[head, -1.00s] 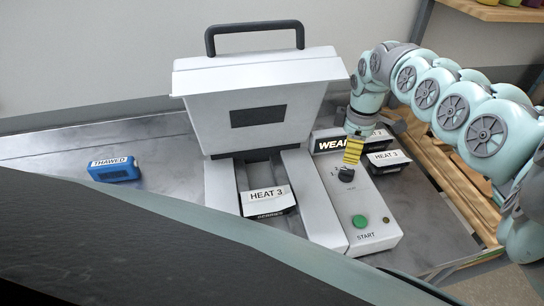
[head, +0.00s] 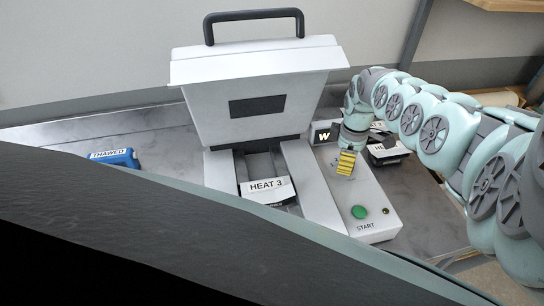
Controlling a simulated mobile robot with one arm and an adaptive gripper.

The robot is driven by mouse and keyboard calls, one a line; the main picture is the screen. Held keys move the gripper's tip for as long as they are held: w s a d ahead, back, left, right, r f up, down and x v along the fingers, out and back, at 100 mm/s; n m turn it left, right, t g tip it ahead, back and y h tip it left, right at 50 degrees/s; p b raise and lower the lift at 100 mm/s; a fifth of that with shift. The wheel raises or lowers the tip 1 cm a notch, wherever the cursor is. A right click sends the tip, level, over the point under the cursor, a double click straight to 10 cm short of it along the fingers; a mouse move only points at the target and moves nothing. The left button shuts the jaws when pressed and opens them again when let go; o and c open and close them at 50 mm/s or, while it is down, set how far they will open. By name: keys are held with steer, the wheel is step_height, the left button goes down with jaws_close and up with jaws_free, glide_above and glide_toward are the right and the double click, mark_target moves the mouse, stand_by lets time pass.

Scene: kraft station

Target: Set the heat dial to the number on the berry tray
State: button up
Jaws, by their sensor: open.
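The berry tray (head: 283,202) sits in the slot at the front of the white machine, with a label reading HEAT 3. The heat dial is hidden in the head view behind my gripper (head: 346,168). My gripper points down over the machine's right-hand control panel (head: 383,200), its yellow-and-black striped end low over the dial's place. It is open. I cannot tell whether its fingers touch the dial or which number the dial points to.
The machine's raised lid (head: 255,105) has a dark handle on top. A green START button (head: 359,212) is on the panel. A blue THAWED block (head: 115,159) stands left.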

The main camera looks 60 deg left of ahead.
steer(key=shift+c, duration=0.2)
jaws_close()
